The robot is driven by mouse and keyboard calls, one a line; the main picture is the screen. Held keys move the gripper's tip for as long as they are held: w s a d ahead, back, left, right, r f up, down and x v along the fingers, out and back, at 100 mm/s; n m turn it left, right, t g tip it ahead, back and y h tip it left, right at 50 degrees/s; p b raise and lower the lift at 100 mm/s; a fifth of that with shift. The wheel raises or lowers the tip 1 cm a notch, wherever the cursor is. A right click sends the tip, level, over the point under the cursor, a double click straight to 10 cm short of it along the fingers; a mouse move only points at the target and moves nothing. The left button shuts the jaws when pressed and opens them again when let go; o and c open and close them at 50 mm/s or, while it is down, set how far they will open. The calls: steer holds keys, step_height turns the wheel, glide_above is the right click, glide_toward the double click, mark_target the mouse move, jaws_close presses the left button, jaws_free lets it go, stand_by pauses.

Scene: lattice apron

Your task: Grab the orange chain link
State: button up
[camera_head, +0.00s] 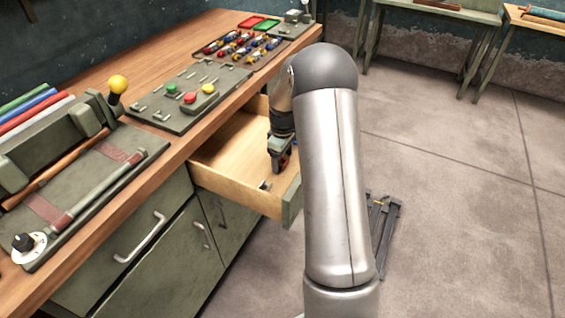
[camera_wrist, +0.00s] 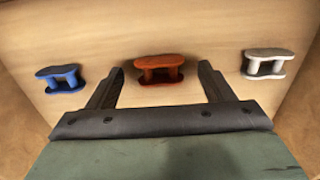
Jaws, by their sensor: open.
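The orange chain link (camera_wrist: 160,66) lies on the pale wooden drawer floor in the wrist view. It is red-orange, with two plates joined by two posts. My gripper (camera_wrist: 160,80) is open, with one finger on each side of the link in that view; whether the fingers touch it I cannot tell. In the head view my gripper (camera_head: 280,160) is low inside the open drawer (camera_head: 225,165), and my arm hides part of it. The orange link is not clearly visible there.
A blue link (camera_wrist: 61,78) lies to the left and a white link (camera_wrist: 266,64) to the right on the drawer floor. Drawer walls enclose my gripper. The workbench (camera_head: 190,145) with panels and a lever stands beside the drawer.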

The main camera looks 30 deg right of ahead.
steer(key=c, duration=1.1)
